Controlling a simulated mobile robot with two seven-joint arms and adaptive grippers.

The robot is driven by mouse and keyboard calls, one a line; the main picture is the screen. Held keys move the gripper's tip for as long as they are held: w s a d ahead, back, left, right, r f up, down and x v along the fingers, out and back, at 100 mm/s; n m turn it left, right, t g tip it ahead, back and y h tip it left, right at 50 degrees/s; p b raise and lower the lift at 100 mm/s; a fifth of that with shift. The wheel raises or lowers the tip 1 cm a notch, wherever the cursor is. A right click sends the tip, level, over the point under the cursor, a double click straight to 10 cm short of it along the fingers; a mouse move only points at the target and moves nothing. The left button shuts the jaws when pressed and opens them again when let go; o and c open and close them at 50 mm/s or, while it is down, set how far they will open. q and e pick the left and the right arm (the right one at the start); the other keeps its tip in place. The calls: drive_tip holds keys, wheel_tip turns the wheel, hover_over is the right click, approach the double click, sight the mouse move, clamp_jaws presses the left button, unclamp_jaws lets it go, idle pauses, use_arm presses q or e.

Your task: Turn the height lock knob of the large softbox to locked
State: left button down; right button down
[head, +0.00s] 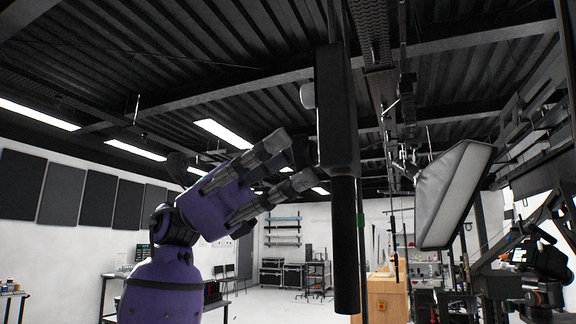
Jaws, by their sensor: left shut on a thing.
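A dark vertical pole carriage (337,110) hangs in front of me at the picture's middle. A dark knob (301,152) sticks out of its left side, mostly hidden by my fingers. A second, grey round knob (307,95) sits higher on the same side. My left gripper (294,160) comes in from the lower left, one finger above and one below the dark knob, and is shut on it. The knob's lock marking cannot be made out. A large softbox (452,195) with a pale face hangs tilted at the right. My right gripper is out of view.
A camera rig (540,262) and dark frame stand at the lower right. A wooden cabinet (386,298) stands behind the pole's lower end. Dark wall panels (65,190) line the left wall. The floor (265,308) behind my arm looks mostly open.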

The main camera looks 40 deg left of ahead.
use_arm(q)
drive_tip(key=m+g+y, duration=0.1)
drive_tip(key=m, duration=0.2)
drive_tip(key=m+g+y, duration=0.1)
drive_tip(key=m, duration=0.3)
drive_tip(key=shift+r, duration=0.2)
drive_tip(key=m+y, duration=0.1)
drive_tip(key=m, duration=0.3)
drive_tip(key=shift+f+y+p, duration=0.1)
drive_tip(key=shift+y+p, duration=0.25)
drive_tip(key=shift+y, duration=0.05)
drive_tip(key=shift+m, duration=0.4)
drive_tip(key=c, duration=1.9)
unclamp_jaws()
drive_tip(key=shift+o, duration=0.4)
drive_tip(key=shift+s+d, duration=0.1)
drive_tip(key=shift+s, duration=0.05)
drive_tip(key=shift+a, duration=0.25)
drive_tip(key=w+a, duration=0.2)
drive_tip(key=a, duration=0.9)
drive_tip(key=shift+a, duration=0.2)
